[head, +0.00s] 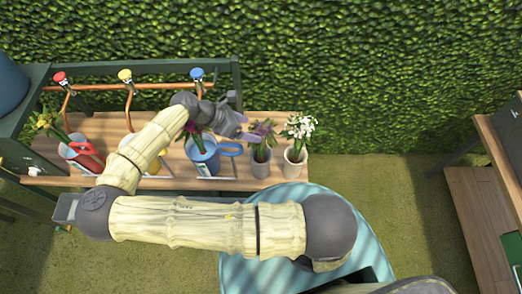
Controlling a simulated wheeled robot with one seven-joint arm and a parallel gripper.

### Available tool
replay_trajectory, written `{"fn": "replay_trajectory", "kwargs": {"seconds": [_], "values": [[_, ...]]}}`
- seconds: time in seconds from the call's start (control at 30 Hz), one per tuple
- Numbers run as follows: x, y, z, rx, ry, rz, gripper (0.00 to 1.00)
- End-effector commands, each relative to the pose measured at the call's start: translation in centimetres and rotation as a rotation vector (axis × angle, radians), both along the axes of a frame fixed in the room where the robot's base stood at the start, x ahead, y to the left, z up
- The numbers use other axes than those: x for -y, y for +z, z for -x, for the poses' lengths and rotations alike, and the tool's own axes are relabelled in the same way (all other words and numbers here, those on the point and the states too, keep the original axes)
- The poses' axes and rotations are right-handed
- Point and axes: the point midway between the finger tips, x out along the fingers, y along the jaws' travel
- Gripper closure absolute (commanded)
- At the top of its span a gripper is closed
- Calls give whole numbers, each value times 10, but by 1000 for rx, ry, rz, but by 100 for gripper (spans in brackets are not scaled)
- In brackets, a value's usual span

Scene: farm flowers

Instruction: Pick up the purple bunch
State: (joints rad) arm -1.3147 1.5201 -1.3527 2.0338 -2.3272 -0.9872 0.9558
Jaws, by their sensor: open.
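The purple bunch (263,132) has purple flowers and green leaves.
A white bunch (300,126) in a pot stands right of the purple one. A blue watering can (204,158) is close on the left, with a red can (85,152) farther left. Copper pipes with coloured taps (125,76) run behind. The wooden bench (232,185) has a bare front strip.

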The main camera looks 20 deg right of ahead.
Motion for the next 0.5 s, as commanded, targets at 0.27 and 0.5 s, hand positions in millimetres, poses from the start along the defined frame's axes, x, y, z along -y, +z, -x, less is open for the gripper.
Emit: {"fn": "replay_trajectory", "kwargs": {"seconds": [0.27, 0.5], "values": [[6, -6, 1, 1, 1, -1, 16], [11, -9, 2, -1, -1, 1, 16]]}}
